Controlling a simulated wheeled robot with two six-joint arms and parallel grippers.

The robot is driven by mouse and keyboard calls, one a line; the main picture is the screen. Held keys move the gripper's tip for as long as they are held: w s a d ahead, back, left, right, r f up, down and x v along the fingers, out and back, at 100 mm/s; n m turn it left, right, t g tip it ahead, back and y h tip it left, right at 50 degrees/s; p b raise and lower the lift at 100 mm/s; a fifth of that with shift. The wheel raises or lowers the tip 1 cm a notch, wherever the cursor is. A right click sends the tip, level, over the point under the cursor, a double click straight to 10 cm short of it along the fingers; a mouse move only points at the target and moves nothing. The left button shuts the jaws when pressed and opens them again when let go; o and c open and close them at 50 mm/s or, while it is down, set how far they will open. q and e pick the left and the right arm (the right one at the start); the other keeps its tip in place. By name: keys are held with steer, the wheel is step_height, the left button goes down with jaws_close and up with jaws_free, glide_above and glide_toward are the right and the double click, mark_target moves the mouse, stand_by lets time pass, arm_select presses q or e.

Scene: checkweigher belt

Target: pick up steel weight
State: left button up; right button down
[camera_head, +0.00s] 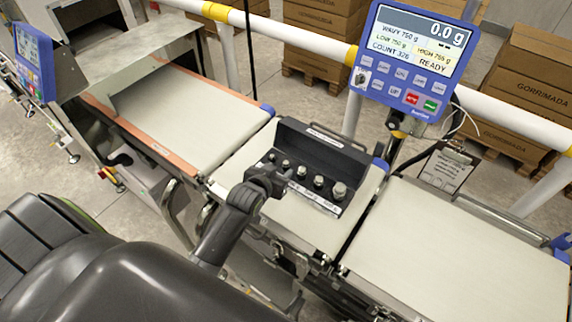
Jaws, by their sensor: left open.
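Several steel weights, graded in size, stand in a row in an open black case (325,139) on the middle weighing belt. The largest steel weight (339,192) is at the right end of the row, and smaller ones stand to its left. My left gripper (272,178) is open at the left front corner of the case, close to the smaller weights. It hides part of that corner, and I cannot tell whether it touches anything. My right gripper is not in view.
The blue display (415,58) on a post behind the case reads 0.0 g and READY. An infeed belt (190,105) lies left and an empty outfeed belt (460,245) right. A clipboard (446,168) hangs behind. Cartons (530,80) stand beyond the white rail.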

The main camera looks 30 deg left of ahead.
mark_target(285, 167)
arm_select(q)
steer(key=shift+p+x, duration=0.45)
steer(key=shift+x, duration=1.65)
steer(key=shift+d, duration=0.1)
steer(key=shift+c, duration=0.5)
steer(key=shift+f, duration=0.1)
jaws_close()
